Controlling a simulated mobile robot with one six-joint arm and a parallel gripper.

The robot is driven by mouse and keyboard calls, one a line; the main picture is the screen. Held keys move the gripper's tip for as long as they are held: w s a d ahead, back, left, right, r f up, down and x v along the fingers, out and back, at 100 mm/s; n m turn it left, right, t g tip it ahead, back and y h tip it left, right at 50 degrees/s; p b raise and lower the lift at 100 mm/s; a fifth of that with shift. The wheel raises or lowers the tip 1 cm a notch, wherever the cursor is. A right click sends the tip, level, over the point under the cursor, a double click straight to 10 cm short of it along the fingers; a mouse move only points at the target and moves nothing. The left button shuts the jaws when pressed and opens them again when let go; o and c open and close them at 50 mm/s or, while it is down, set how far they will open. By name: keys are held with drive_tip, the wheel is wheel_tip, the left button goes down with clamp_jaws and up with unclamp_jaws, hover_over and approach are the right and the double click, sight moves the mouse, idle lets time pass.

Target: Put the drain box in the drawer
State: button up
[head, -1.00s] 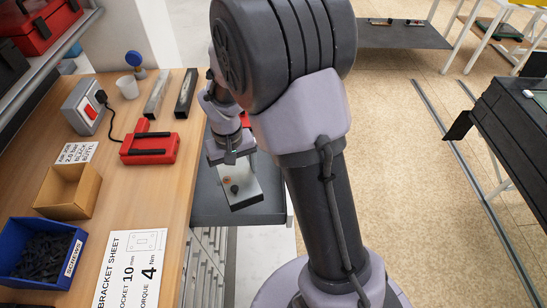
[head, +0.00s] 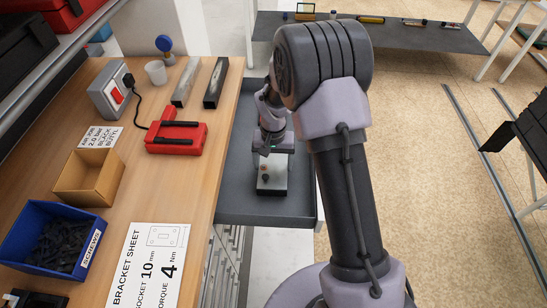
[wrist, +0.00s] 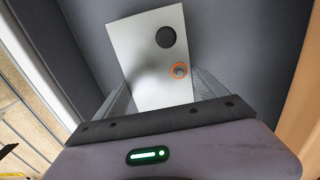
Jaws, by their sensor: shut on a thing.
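The drain box (head: 272,174) is a pale block with a dark round knob and a small orange-ringed spot on its face. My gripper (head: 273,150) is shut on it; in the wrist view the box (wrist: 148,40) sits between the two fingers (wrist: 163,95). The drawer (head: 240,204) is a dark grey tray pulled out from under the right side of the workbench. The box is over the drawer's floor, within its walls as seen from above. I cannot tell whether it touches the floor.
The wooden workbench (head: 185,200) lies left of the drawer. On it are a red tool (head: 176,137), two long bars, a cardboard bin (head: 90,178) and a blue screw bin (head: 45,240). Open floor (head: 420,150) is to the right. A dark low platform (head: 375,33) is beyond.

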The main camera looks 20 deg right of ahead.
drive_tip(key=shift+f, duration=0.55)
drive_tip(key=shift+r, duration=0.15)
drive_tip(key=o, duration=1.9)
wheel_tip(320, 180, up, 12)
drive_tip(key=r+p, duration=0.1)
drive_tip(key=p, duration=0.4)
wheel_tip(320, 180, up, 9)
drive_tip(key=t, duration=0.1)
hover_over(273, 164)
drive_tip(key=s, duration=0.3)
drive_tip(key=s+a+r+t, duration=0.1)
drive_tip(key=s+r, duration=0.3)
drive_tip(key=s, duration=0.3)
drive_tip(key=s+a+r+t+y, duration=0.1)
drive_tip(key=s+r, duration=0.3)
drive_tip(key=s, duration=0.4)
drive_tip(key=s+a+r+t+y, duration=0.1)
drive_tip(key=s+r+t, duration=0.1)
drive_tip(key=s+r, duration=0.2)
drive_tip(key=s, duration=0.3)
drive_tip(key=shift+s+a+r+m+t, duration=0.15)
drive_tip(key=shift+a+m+t, duration=0.25)
